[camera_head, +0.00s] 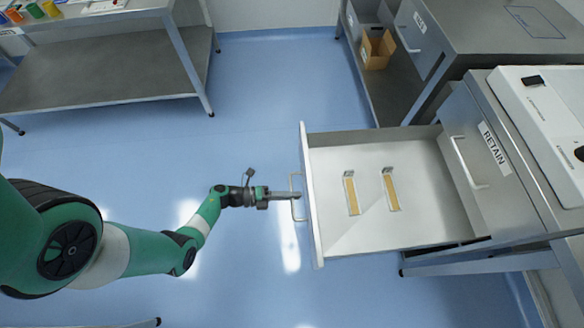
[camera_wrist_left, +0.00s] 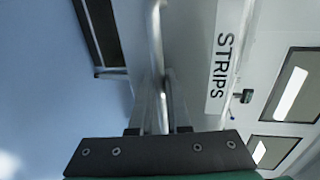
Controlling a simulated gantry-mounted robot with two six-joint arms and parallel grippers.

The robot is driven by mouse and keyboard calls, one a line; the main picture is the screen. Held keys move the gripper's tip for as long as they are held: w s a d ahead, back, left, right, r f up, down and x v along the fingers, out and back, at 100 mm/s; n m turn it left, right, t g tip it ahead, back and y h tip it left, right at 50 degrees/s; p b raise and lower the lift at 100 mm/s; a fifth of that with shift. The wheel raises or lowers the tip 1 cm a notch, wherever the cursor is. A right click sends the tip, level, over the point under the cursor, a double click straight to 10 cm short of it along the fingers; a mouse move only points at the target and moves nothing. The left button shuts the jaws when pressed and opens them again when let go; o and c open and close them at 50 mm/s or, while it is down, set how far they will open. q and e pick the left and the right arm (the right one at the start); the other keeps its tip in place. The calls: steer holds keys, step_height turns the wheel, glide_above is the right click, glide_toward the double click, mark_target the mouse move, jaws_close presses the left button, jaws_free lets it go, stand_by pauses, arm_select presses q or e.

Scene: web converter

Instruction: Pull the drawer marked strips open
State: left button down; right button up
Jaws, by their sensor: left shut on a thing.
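The strips drawer (camera_head: 350,229) stands pulled well out from the cabinet on the right in the head view, its inside showing. Two tan strips (camera_head: 352,196) (camera_head: 391,192) lie in it, apart from each other. Its front bears a STRIPS label (camera_wrist_left: 222,60) in the left wrist view. My left gripper (camera_head: 294,195) is shut on the drawer's bar handle (camera_head: 297,182); the handle also shows between the fingers in the left wrist view (camera_wrist_left: 156,50). My right gripper is in neither view.
A closed drawer marked RETAIN (camera_head: 494,142) with its own handle sits beside the open one. A white device (camera_head: 545,110) stands on the cabinet top. A steel table (camera_head: 100,75) is at upper left. Blue floor (camera_head: 265,90) lies clear between.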

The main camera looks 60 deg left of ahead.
arm_select(q)
steer(key=c, duration=0.9)
jaws_free()
steer(key=p+v, duration=0.2)
steer(key=v, duration=0.9)
steer(key=shift+s+a+p, duration=0.1)
steer(key=shift+s+p, duration=0.15)
steer(key=shift+p, duration=0.15)
